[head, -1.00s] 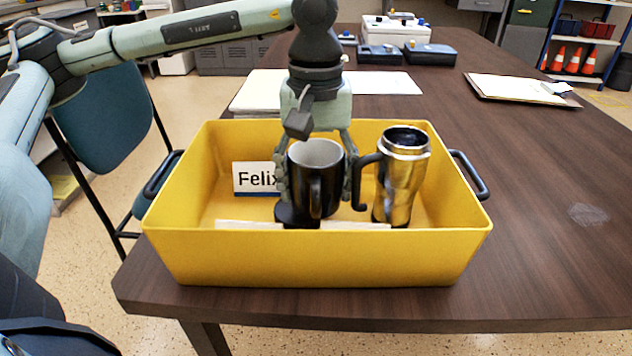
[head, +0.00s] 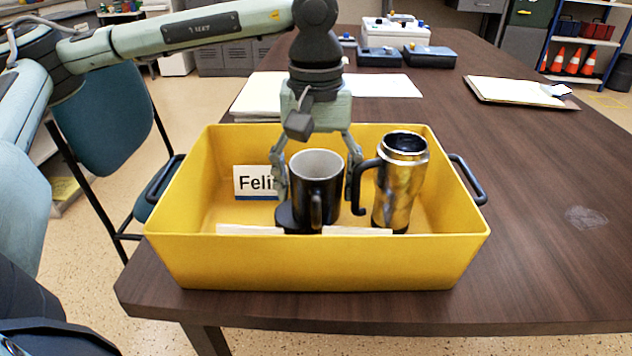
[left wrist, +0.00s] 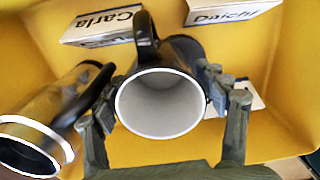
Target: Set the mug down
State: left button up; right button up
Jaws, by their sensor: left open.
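The black mug (head: 317,190) with a pale inside stands upright in the yellow crate (head: 320,262), its handle toward the crate's front wall. A dark flat piece shows beside its base; I cannot tell what it is. My left gripper (head: 316,186) is open, one finger on each side of the mug. In the left wrist view the mug (left wrist: 160,104) is between the spread fingers of the left gripper (left wrist: 168,125), and small gaps show. My right gripper is not in view.
A steel travel mug (head: 402,185) stands close right of the gripper's right finger. In the crate, a Felix card (head: 255,182) is at the left, and Carla (left wrist: 103,27) and Daichi (left wrist: 232,10) cards are near the front wall. A clipboard (head: 520,92) lies on the table (head: 540,200).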

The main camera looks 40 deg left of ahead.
pick_arm(q)
notch_tip(320, 180, up, 12)
dwell(0.3)
